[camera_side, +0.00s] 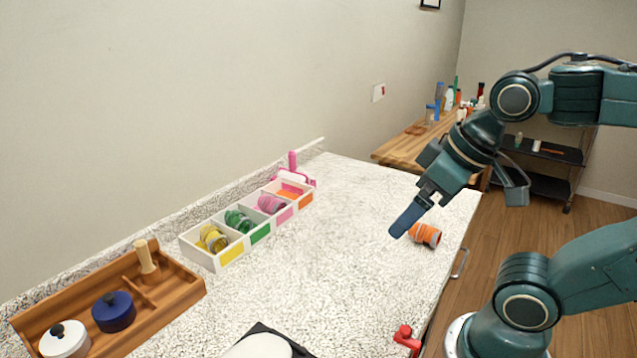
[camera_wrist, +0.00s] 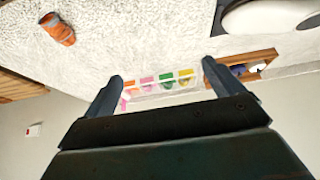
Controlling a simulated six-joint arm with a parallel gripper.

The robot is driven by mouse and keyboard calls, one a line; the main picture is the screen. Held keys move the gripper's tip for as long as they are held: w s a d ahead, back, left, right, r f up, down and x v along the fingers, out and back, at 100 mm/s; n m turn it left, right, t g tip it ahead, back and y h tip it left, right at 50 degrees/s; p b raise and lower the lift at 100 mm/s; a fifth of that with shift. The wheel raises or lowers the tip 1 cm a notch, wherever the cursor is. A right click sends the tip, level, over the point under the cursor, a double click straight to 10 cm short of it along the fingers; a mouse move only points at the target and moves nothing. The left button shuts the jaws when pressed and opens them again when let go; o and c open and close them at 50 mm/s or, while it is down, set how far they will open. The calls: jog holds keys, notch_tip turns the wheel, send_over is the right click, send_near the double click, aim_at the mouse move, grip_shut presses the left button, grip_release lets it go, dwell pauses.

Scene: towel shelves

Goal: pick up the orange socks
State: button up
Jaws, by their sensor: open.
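The orange socks (camera_side: 425,235) lie as a rolled bundle with pale stripes on the speckled counter, near its right edge. They also show in the wrist view (camera_wrist: 57,28) at the upper left, outside the space between my fingers. My gripper (camera_side: 408,220) is above the counter, just left of the socks in the side view, and it is apart from them as far as I can tell. In the wrist view my gripper (camera_wrist: 160,80) has its two fingers spread wide with nothing held between them.
A white divided box (camera_side: 222,262) with yellow, green, pink and orange labels stands along the wall; socks sit in the yellow, green and pink compartments. A wooden tray (camera_side: 185,290) with pots is at front left. A red object (camera_side: 406,337) is at the front edge. The counter's middle is clear.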

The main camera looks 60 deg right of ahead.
dwell(0.4)
jog(key=m+g, duration=0.5)
jog(key=m, duration=1.3)
send_over(427, 229)
notch_tip(427, 229, down, 7)
jog(key=shift+d+f+m+g, duration=0.1)
jog(key=shift+d+m+g, duration=0.2)
jog(key=shift+d, duration=0.5)
jog(key=shift+w+f, duration=0.1)
jog(key=shift+f, duration=4.2)
jog(key=shift+f, duration=0.1)
jog(key=shift+f, duration=2.5)
